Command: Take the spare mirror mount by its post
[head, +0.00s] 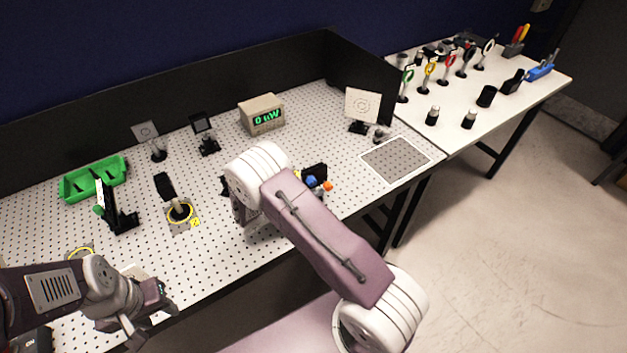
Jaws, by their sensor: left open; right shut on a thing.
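Several post-mounted optics stand on the perforated board (290,125); I cannot tell which is the spare mirror mount. One has a grey square plate (146,131), one is a black square-framed mount (202,123), and a black mount (118,215) stands at the left. My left gripper (142,318) is open over the board's front left edge, apart from these mounts. My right arm (325,235) reaches over the middle of the board. Its gripper is hidden behind the arm. A black part (315,171) with blue and orange pieces shows just behind that arm, partly covered.
A green tray (93,180) is at the left and a power display (262,115) at the back. A white target card (362,105) stands near an outlined grey patch (395,160). The white side table (460,140) holds coloured ring mounts and tools. Black panels wall the back.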

